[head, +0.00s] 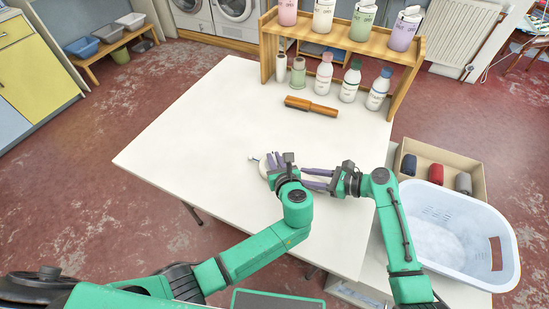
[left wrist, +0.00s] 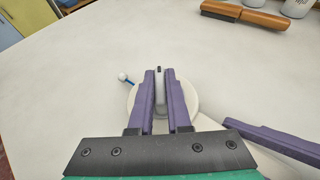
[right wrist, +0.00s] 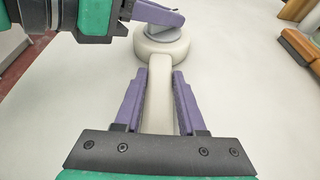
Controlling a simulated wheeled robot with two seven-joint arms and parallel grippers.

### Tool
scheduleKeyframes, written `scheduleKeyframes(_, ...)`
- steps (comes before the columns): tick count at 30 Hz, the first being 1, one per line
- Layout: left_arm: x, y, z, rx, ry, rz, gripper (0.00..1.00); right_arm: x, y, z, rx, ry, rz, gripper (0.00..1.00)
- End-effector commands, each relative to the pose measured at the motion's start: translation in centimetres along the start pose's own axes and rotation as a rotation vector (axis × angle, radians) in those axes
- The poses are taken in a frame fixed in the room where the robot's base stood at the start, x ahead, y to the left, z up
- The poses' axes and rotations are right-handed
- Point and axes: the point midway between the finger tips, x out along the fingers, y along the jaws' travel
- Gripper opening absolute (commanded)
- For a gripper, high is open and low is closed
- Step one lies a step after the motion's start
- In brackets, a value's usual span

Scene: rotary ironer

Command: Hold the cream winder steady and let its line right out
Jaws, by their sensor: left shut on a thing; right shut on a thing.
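The cream winder (right wrist: 172,50) lies flat on the white table, with a round body and a straight cream handle (right wrist: 159,100). My right gripper (right wrist: 159,76) is shut on this handle, one finger on each side. My left gripper (left wrist: 160,76) is above the round body, shut on a grey upright piece (left wrist: 160,98) at its centre. The grey hub (right wrist: 160,33) shows under the left fingers in the right wrist view. A small white bead (left wrist: 122,76) with a short blue piece sits close beside the body's rim. In the head view my left gripper (head: 272,163) hides much of the winder.
A wooden-handled brush (head: 311,106) lies towards the back of the table, before a wooden shelf (head: 345,44) with bottles. A pale laundry basket (head: 460,230) and a cardboard box (head: 468,160) stand at the right. The table's left half (head: 190,140) is clear.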

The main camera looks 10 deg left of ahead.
Motion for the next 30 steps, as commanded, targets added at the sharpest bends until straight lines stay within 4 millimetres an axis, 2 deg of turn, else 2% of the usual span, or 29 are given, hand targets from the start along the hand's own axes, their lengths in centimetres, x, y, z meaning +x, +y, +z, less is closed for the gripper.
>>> scheduleKeyframes(10, 0.1, 0.13, -0.1, -0.052, 0.003, 0.131, 0.0, 0.02, 0.07, 0.08, -0.001, -0.002, 0.003, 0.0)
scheduleKeyframes(25, 0.06, 0.14, -0.1, -0.059, 0.002, 0.149, 0.0, 0.01, 0.05, 0.07, -0.001, -0.002, 0.002, 0.0)
scheduleKeyframes(26, 0.06, 0.14, -0.1, -0.059, 0.002, 0.149, 0.23, 0.01, 0.05, 0.07, -0.001, -0.002, 0.002, 0.0)
scheduleKeyframes(27, 0.06, 0.14, -0.09, -0.059, 0.002, 0.148, 0.39, 0.01, 0.04, 0.06, -0.001, -0.002, 0.002, 0.0)
scheduleKeyframes(28, 0.05, 0.13, -0.09, -0.059, 0.002, 0.148, 0.46, 0.01, 0.04, 0.06, -0.001, -0.001, 0.002, 0.0)
scheduleKeyframes(30, 0.04, 0.11, -0.07, -0.059, 0.002, 0.148, 0.46, 0.0, 0.03, 0.06, -0.001, -0.001, 0.001, 0.0)
